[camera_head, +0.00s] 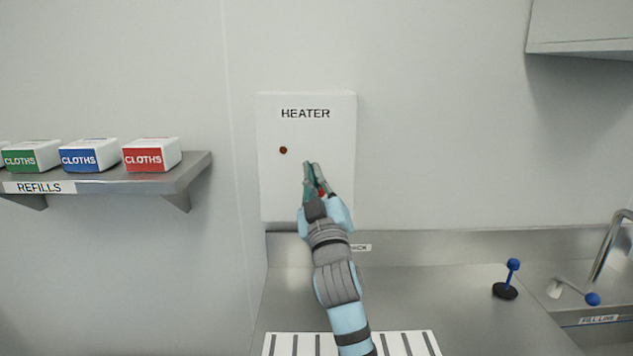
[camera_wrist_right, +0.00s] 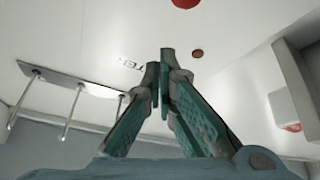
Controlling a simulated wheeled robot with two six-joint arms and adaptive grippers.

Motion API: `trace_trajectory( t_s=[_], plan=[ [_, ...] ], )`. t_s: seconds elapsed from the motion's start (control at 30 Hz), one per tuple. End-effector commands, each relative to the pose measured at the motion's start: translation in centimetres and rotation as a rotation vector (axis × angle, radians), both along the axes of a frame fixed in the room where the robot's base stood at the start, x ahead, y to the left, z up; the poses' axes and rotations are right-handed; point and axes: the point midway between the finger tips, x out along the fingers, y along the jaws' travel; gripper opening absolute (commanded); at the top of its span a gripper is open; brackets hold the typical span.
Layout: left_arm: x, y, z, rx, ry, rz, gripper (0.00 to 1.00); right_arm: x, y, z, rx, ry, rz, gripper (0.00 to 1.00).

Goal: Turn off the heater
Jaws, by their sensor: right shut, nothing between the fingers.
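The heater (camera_head: 275,190) is a white box on the wall with the black word HEATER on its front. A small dark red dot (camera_head: 283,150) sits on its left side; a small dark red dot also shows in the wrist view (camera_wrist_right: 197,54). My right gripper (camera_head: 312,166) is shut and empty in front of the heater's lower middle, its fingers pointing up. A red part (camera_head: 321,192) shows beside the fingers, mostly hidden by them. In the wrist view a red round part (camera_wrist_right: 186,3) is cut off at the top edge, beyond the fingertips (camera_wrist_right: 161,58). I cannot tell whether the gripper touches the heater. My left gripper is not in view.
A shelf (camera_head: 190,170) at left holds cloth boxes in green, blue and red (camera_head: 152,155). Below is a steel counter (camera_head: 430,290) with a white slatted piece (camera_head: 282,345), a blue-handled lever (camera_head: 513,268) and a sink tap (camera_head: 606,245). A cabinet (camera_head: 580,25) hangs at upper right.

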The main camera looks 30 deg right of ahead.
Motion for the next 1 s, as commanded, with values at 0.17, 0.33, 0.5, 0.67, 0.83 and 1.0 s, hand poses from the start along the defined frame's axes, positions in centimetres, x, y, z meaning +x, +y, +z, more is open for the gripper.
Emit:
trace_trajectory(
  t_s=[0.17, 0.33, 0.5, 0.67, 0.83, 1.0],
  plan=[
    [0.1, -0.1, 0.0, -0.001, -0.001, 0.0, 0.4, 0.0, -0.1, 3.9, 0.0, -0.003, 0.0, 0.0],
    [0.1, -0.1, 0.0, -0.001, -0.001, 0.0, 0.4, 0.0, -0.1, 6.2, 0.0, 0.0, 0.0, 0.0],
    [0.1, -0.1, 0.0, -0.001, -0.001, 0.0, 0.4, 0.0, -0.1, 6.9, -0.001, 0.003, -0.001, 0.0],
    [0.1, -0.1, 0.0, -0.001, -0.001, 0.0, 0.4, 0.1, -0.1, 6.8, 0.0, 0.002, -0.001, 0.0],
    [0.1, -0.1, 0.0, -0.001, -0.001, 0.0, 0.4, 0.0, -0.1, 6.8, -0.001, 0.002, 0.0, 0.0],
    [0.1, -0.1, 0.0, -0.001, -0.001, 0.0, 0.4, 0.1, 0.0, 6.8, -0.001, 0.002, 0.001, 0.0]
  ],
)
